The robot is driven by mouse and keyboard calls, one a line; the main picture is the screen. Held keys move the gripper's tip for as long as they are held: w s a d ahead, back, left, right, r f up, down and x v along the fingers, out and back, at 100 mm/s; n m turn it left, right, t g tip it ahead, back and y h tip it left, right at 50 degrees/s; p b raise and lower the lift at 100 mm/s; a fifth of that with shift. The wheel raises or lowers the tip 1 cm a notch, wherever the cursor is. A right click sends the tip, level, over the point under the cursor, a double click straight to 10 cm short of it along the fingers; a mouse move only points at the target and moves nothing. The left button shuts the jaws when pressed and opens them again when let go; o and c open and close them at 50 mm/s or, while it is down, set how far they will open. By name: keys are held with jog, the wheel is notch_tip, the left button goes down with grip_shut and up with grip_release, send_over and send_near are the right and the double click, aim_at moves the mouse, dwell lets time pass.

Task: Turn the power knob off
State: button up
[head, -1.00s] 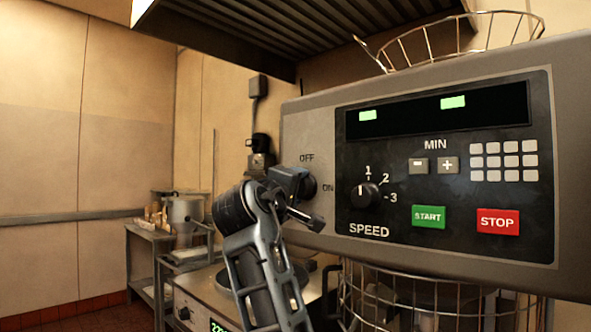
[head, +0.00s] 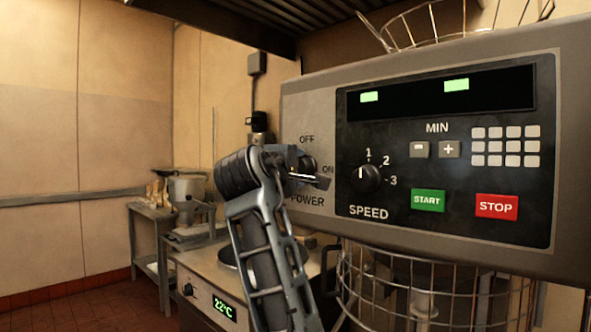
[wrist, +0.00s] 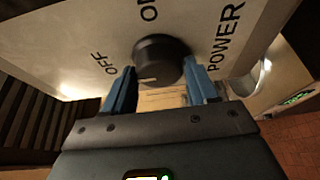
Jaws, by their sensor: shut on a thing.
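The power knob (head: 309,164) is a dark round dial on the left part of the grey control panel, mostly covered by my gripper in the head view. Around it are the labels OFF above, ON to the right and POWER below. In the wrist view the knob (wrist: 158,60) sits between the two blue fingertips of my gripper (wrist: 159,75), which is shut on it. A pale mark shows on the knob's lower edge there, on the side away from ON. The dark gripper (head: 308,178) hides the contact in the head view.
The speed knob (head: 367,179), START button (head: 428,200) and STOP button (head: 497,206) are to the right on the same panel. A wire guard (head: 430,285) hangs below. A hot plate with a 22°C display (head: 224,307) stands lower left.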

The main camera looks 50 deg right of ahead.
jog(key=o, duration=1)
jog(key=shift+d, duration=0.1)
jog(key=b+v, duration=0.2)
jog(key=v, duration=0.5)
jog(key=shift+s+a, duration=0.15)
jog(key=shift+a, duration=0.2)
